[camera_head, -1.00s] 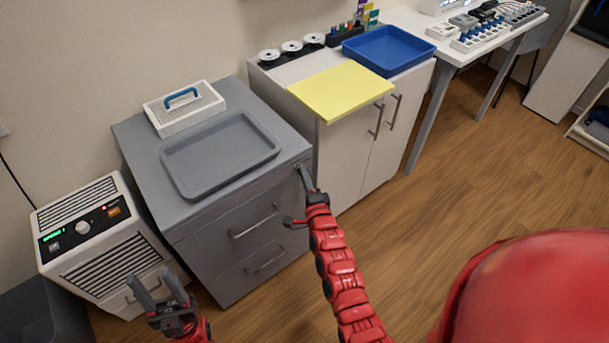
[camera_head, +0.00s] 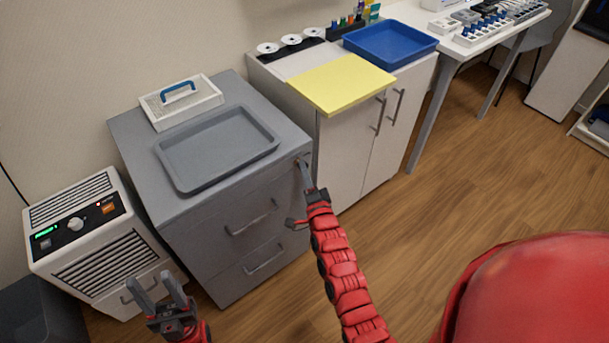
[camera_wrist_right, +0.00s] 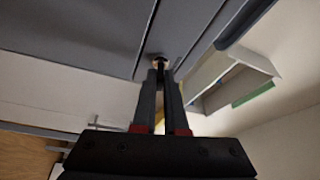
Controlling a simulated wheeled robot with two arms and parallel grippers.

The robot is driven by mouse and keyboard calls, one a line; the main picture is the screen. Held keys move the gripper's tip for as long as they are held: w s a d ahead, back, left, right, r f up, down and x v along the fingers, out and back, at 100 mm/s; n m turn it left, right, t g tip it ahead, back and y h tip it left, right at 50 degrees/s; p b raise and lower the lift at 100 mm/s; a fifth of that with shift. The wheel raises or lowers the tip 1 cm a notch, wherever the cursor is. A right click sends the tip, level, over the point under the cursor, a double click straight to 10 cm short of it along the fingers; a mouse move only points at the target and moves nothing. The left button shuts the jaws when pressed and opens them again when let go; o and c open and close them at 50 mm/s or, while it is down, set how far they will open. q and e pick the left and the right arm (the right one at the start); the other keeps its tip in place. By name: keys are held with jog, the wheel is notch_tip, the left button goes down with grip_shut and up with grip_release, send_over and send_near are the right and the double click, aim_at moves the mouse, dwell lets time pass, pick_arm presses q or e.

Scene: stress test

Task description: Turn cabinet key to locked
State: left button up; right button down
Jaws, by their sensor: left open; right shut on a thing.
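The grey drawer cabinet (camera_head: 190,240) stands left of centre in the head view. My right gripper (camera_head: 303,168) reaches the upper right corner of its front. In the right wrist view my right gripper (camera_wrist_right: 160,72) is shut on the small key (camera_wrist_right: 159,60) at the cabinet face. Only a small round part of the key shows between the fingertips, so its turn angle cannot be told. My left gripper (camera_head: 157,290) is open and empty, low in front of the cabinet and apart from it.
A grey tray (camera_head: 262,138) and a white box with a blue handle (camera_head: 180,100) sit on the cabinet. A white appliance (camera_head: 95,240) stands to its left. A white cupboard (camera_head: 345,160) with a yellow board (camera_head: 340,85) stands to its right. The wooden floor at right is clear.

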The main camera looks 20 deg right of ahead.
jog(key=n+b, duration=0.2)
jog(key=f+n+t+y+b, duration=0.1)
jog(key=n+b, duration=0.1)
jog(key=n, duration=0.1)
jog(key=shift+t, duration=0.3)
jog(key=shift+w+d+r+n+y+b, duration=0.1)
jog(key=shift+n+y+b, duration=0.9)
jog(key=shift+n, duration=1.3)
jog(key=shift+s+d+r+n+y+b, duration=0.1)
jog(key=shift+n+y+b, duration=0.45)
jog(key=shift+n+y, duration=1.25)
jog(key=shift+w+d+n+y+b, duration=0.1)
jog(key=shift+n+y+b, duration=0.6)
jog(key=shift+n, duration=2.5)
jog(key=c, duration=1)
grip_release()
jog(key=shift+o, duration=0.2)
